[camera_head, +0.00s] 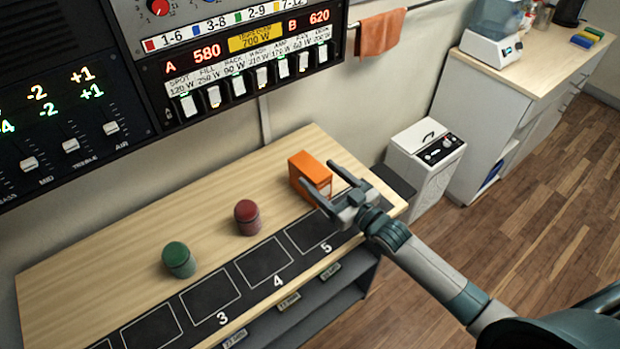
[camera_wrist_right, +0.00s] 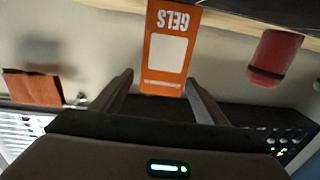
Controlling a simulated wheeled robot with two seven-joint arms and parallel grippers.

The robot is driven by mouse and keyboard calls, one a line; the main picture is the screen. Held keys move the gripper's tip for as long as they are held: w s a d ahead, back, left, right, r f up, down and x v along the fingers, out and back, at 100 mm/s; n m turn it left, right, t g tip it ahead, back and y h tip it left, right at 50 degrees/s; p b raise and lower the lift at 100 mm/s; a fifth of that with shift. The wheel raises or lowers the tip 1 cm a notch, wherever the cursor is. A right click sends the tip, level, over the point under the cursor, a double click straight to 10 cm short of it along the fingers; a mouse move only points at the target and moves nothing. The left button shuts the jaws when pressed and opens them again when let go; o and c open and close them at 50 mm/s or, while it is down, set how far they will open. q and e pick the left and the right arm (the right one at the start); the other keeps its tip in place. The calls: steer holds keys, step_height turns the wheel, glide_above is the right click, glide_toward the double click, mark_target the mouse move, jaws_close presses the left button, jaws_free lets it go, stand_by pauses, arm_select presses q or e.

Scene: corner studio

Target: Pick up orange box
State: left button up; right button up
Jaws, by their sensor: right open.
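The orange box (camera_head: 308,168) stands on the wooden table near its right end, behind the black strip. In the right wrist view the orange box (camera_wrist_right: 164,77) appears upside down, with "GELS" in white letters and a pale panel. My right gripper (camera_head: 318,177) reaches in from the right, its jaws open and pointing at the box. In the right wrist view the fingers (camera_wrist_right: 158,79) show apart, one toward each side of the box's image. I cannot tell whether they touch it. My left gripper is not in view.
A red cylinder (camera_head: 247,217) and a green cylinder (camera_head: 179,260) stand left of the box. The red one also shows in the right wrist view (camera_wrist_right: 274,58). The black strip (camera_head: 262,245) has numbered squares. A control panel (camera_head: 240,60) hangs above the table.

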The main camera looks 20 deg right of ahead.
mark_target(310, 166)
steer(key=p+x, duration=0.2)
steer(key=x, duration=0.2)
steer(key=shift+s+r, duration=0.1)
steer(key=shift+r, duration=0.1)
steer(key=shift+w+a+f, duration=0.15)
steer(key=shift+w+a, duration=0.1)
steer(key=shift+w, duration=0.2)
steer(key=c, duration=1.3)
